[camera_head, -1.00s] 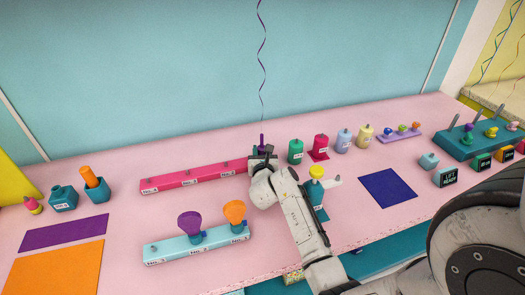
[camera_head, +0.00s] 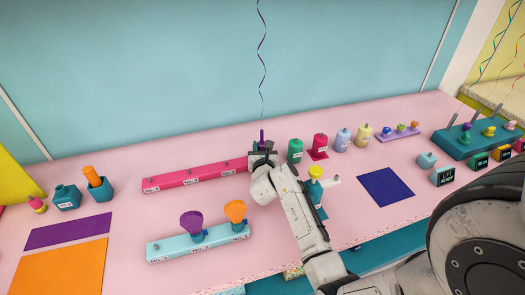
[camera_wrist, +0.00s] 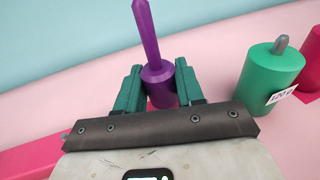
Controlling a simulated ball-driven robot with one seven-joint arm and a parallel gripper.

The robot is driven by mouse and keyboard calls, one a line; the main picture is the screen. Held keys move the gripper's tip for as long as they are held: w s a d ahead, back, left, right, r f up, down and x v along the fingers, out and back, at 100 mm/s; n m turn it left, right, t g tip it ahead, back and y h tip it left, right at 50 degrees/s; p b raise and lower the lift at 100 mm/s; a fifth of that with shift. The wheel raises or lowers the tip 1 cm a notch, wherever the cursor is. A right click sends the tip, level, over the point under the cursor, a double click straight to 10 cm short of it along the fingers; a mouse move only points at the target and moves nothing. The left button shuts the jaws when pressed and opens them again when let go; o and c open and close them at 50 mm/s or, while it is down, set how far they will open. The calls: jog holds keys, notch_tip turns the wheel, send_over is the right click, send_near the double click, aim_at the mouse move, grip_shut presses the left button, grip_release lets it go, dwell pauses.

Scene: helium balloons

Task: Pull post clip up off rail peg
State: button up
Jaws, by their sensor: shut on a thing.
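A purple post clip (camera_wrist: 157,75) with a tapered stem stands upright between the teal fingers of my gripper (camera_wrist: 160,90) in the wrist view. My gripper is shut on its wider lower collar. In the head view the clip's purple tip (camera_head: 262,136) shows above my gripper (camera_head: 263,150), with a thin purple ribbon (camera_head: 261,50) rising above it. The magenta rail (camera_head: 195,177) runs left from there and carries small grey pegs. My gripper is at its right end. The clip's lower end and any peg under it are hidden by my gripper.
A green weight (camera_wrist: 268,75) stands close to the right of my gripper, with a magenta one (camera_head: 319,147) beyond it. A light blue rail (camera_head: 197,243) with purple and orange funnel-shaped pieces lies nearer.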

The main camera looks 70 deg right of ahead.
aim_at(262, 135)
jog(key=shift+r, duration=0.1)
jog(key=shift+r+p, duration=1.45)
jog(key=shift+p, duration=0.3)
jog(key=shift+r, duration=1.35)
jog(key=shift+a+f, duration=0.1)
